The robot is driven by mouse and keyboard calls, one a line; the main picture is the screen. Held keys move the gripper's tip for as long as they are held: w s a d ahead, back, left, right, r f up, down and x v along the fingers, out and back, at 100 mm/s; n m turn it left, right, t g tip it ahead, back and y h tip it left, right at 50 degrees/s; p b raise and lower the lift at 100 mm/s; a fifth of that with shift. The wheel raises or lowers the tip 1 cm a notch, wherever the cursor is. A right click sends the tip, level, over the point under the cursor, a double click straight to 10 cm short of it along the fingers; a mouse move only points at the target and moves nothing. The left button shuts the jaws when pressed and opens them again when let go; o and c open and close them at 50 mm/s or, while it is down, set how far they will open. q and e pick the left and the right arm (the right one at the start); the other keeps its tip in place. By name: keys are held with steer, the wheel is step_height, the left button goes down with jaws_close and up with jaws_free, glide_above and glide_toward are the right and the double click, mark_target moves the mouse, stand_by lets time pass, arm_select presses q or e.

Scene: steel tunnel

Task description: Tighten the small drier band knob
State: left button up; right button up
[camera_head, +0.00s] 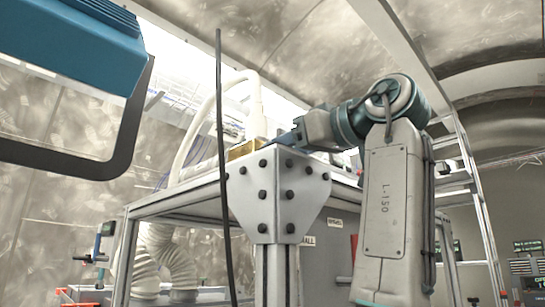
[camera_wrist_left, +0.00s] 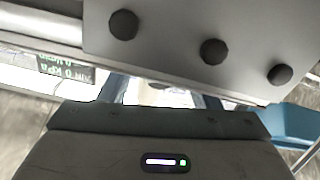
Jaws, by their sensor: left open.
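I cannot make out the small drier band knob in either view. My left gripper (camera_head: 284,138) is at the top of the steel frame's corner, at the end of the grey and teal arm marked L-150. Its fingertips point left, close to a tan block (camera_head: 243,150); contact cannot be told. In the left wrist view, the gripper (camera_wrist_left: 160,93) has its two blue-grey fingers apart, with a pale, unclear surface between them. A bolted plate (camera_wrist_left: 185,62) hides part of what lies ahead. My right gripper is not in view.
The bolted corner plate (camera_head: 290,190) of the steel frame stands close below the gripper. A black cable (camera_head: 222,150) hangs in front. A blue box (camera_head: 75,35) with a black bracket fills the upper left. A ladder (camera_head: 470,190) stands at right. A green-lettered display (camera_wrist_left: 65,68) shows in the wrist view.

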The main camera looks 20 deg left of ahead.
arm_select(q)
steer(key=shift+s+d+r, duration=0.15)
steer(key=shift+s+d, duration=0.05)
steer(key=shift+s, duration=0.05)
steer(key=c, duration=1)
steer(key=shift+w+m, duration=0.1)
steer(key=shift+m, duration=3.3)
steer(key=o, duration=1)
